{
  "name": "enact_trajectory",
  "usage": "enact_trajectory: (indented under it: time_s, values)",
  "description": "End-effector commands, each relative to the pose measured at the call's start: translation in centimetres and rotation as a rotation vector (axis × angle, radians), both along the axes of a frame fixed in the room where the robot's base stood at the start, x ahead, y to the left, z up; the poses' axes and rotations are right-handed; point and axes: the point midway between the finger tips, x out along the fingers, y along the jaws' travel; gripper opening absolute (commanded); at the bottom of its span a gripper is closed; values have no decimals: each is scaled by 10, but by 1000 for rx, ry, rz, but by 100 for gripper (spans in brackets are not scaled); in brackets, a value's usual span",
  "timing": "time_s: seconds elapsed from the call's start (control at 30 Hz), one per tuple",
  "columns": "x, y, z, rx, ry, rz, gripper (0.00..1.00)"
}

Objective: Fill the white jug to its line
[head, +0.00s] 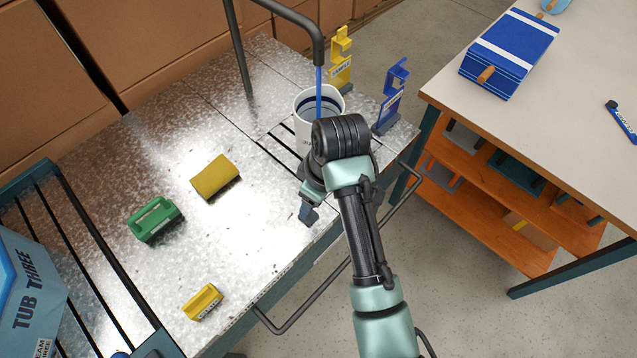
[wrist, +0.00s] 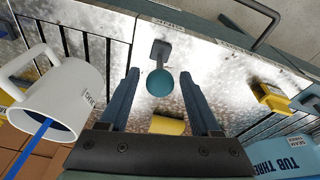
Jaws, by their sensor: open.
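The white jug (head: 298,104) stands on a slatted part of the metal bench, under a dark bent spout (head: 319,48). A blue stream (head: 319,82) runs from the spout into it. A dark blue line rings the jug's inside wall; I cannot tell the liquid level against it. The jug (wrist: 72,98) and stream (wrist: 32,148) also show at left in the wrist view. My gripper (head: 308,212) is at the bench's front edge, beside the jug. In the wrist view my gripper (wrist: 160,75) is open, its fingers either side of a teal round knob (wrist: 160,82) on a grey mount, apparently not touching it.
A blue tub (head: 30,290) is at left. A table (head: 570,90) stands right.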

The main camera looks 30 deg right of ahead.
Motion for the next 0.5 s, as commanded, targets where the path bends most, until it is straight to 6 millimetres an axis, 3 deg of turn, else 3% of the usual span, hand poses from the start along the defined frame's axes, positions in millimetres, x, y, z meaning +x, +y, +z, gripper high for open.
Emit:
enact_trajectory:
  time_s: [0.2,0.5]
  values:
    - [-8,-3,45,-1,-4,0,64]
    - [-13,-5,67,-1,-1,1,64]
